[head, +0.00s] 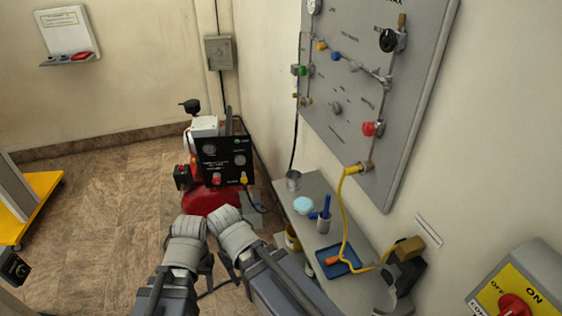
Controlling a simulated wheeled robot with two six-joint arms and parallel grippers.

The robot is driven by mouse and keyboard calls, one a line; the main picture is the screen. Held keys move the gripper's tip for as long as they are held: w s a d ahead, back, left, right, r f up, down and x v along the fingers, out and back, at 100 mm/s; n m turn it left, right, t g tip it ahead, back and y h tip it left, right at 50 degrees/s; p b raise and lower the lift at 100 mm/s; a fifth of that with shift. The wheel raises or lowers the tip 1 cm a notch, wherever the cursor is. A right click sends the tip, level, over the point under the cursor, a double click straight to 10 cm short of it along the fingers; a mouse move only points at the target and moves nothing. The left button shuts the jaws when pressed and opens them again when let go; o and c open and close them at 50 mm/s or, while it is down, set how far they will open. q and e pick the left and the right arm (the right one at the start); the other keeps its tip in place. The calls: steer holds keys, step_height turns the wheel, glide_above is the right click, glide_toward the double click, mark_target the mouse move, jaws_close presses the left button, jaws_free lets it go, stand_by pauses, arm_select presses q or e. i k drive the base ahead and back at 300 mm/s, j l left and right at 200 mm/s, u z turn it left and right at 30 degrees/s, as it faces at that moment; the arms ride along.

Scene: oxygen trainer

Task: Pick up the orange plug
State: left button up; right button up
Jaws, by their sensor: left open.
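The orange plug (332,261) lies in a shallow blue tray (350,268) on the grey side table, below the wall panel. It is small in the head view. My left gripper (206,268) is open, mostly hidden by its own wrist, and sits left of the table, well apart from the plug. My right arm (262,275) reaches up between the left arm and the table. Its jaws are too hidden to read. Neither arm touches the plug.
The grey table (318,188) also holds a metal cup (293,180), a light blue dish (303,205) and a holder with a blue item (325,220). A yellow hose (344,215) runs from the wall panel (345,110) down beside the tray. A red compressor (208,198) stands ahead.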

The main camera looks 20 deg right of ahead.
mark_target(335, 259)
steer(key=z, duration=1.25)
